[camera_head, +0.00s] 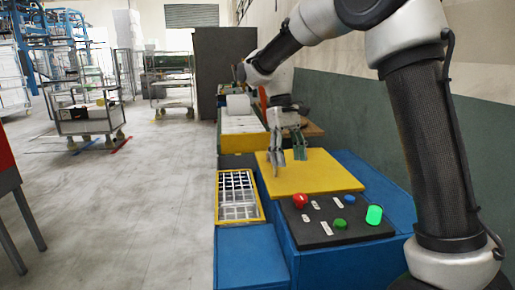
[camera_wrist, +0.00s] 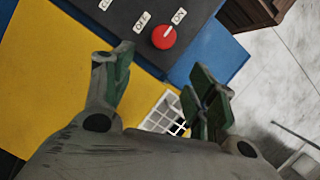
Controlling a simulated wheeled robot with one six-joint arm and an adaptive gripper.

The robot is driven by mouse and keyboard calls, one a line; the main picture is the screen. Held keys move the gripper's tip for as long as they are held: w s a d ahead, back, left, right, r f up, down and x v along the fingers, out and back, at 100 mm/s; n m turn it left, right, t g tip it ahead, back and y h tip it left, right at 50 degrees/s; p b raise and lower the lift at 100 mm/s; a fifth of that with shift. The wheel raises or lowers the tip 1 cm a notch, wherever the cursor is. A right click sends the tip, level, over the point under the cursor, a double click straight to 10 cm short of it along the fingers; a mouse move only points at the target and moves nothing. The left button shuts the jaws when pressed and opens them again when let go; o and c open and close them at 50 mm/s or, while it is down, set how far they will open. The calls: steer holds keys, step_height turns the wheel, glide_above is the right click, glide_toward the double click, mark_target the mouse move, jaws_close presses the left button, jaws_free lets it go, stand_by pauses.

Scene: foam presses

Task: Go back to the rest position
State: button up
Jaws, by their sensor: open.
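My gripper (camera_head: 290,158) hangs from my arm, pointing down over the yellow plate (camera_head: 318,177) in the head view. In the wrist view my gripper (camera_wrist: 165,92) shows its two fingers spread apart, with nothing between them. The black control panel (camera_head: 334,222) is in front of the yellow plate, nearer the camera. It carries a red knob (camera_head: 300,200), green buttons and a blue button. In the wrist view the red knob (camera_wrist: 163,36) sits beyond the fingertips, beside a label reading ON.
A yellow-framed grid tray (camera_head: 239,196) lies left of the yellow plate. Blue press housing (camera_head: 250,258) surrounds the panel. A green and beige wall (camera_head: 350,115) runs close behind on the right. Wheeled carts (camera_head: 88,125) stand at the far left. The floor (camera_head: 150,190) between is clear.

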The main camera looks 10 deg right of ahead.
steer(key=s+d+r+m+t, duration=0.1)
steer(key=s+d+t, duration=0.1)
steer(key=s+d, duration=0.3)
steer(key=s+d+r+m+t+y, duration=0.1)
steer(key=s+d+t, duration=0.2)
steer(key=s+d, duration=0.3)
steer(key=s+d+r+m+t, duration=0.1)
steer(key=s+d, duration=0.5)
steer(key=s, duration=0.7)
steer(key=shift+s+m+t, duration=0.35)
steer(key=shift+m+t, duration=0.25)
steer(key=shift+t, duration=0.4)
steer(key=shift+r, duration=0.1)
